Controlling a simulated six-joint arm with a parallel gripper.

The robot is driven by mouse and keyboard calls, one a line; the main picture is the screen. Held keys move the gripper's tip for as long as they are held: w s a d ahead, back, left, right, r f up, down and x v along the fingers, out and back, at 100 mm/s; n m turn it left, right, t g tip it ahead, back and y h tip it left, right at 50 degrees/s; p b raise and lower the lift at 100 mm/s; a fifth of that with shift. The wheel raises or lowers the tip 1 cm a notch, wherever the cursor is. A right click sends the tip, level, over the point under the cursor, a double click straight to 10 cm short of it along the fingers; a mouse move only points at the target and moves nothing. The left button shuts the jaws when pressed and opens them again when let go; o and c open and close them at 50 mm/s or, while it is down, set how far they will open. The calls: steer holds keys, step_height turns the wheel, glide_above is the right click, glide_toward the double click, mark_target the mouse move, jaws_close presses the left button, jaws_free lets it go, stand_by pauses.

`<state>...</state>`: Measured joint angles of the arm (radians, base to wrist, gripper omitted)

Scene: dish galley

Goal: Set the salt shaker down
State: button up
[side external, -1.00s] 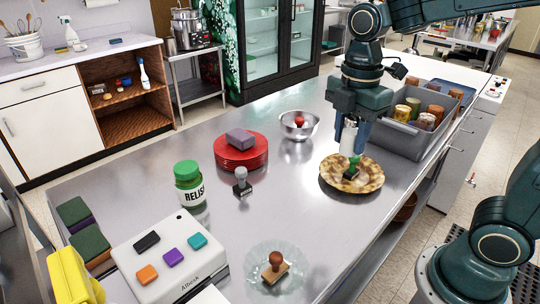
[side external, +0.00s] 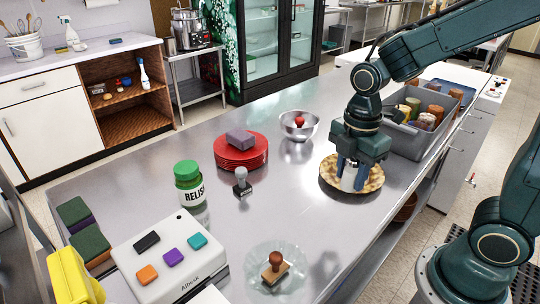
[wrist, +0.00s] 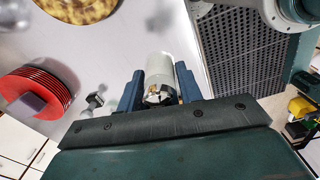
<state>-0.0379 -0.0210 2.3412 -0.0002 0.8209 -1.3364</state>
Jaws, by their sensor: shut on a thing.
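The salt shaker (side external: 348,181), a white cylinder, is upright between the blue fingers of my gripper (side external: 351,171). My gripper is shut on it. In the side view it overlaps the front part of the brown patterned plate (side external: 376,178). In the wrist view the shaker (wrist: 162,72) points away from my gripper (wrist: 160,88), and the plate (wrist: 78,8) shows apart from it at the upper left. The shaker appears low over the steel counter (side external: 300,205); I cannot tell whether its base touches anything.
A grey bin (side external: 408,140) with several jars stands behind my gripper. A steel bowl (side external: 300,127), red plates (side external: 240,154) with a sponge, a grey stamp (side external: 242,184) and a relish jar (side external: 189,186) stand to the left. A glass dish (side external: 262,277) with a stamp is in front.

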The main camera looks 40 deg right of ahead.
step_height(320, 180, down, 8)
steer(key=shift+r, duration=0.1)
stand_by(0.4)
steer(key=shift+f, duration=1.95)
steer(key=shift+f, duration=0.1)
steer(key=o, duration=1)
steer(key=shift+r, duration=6.1)
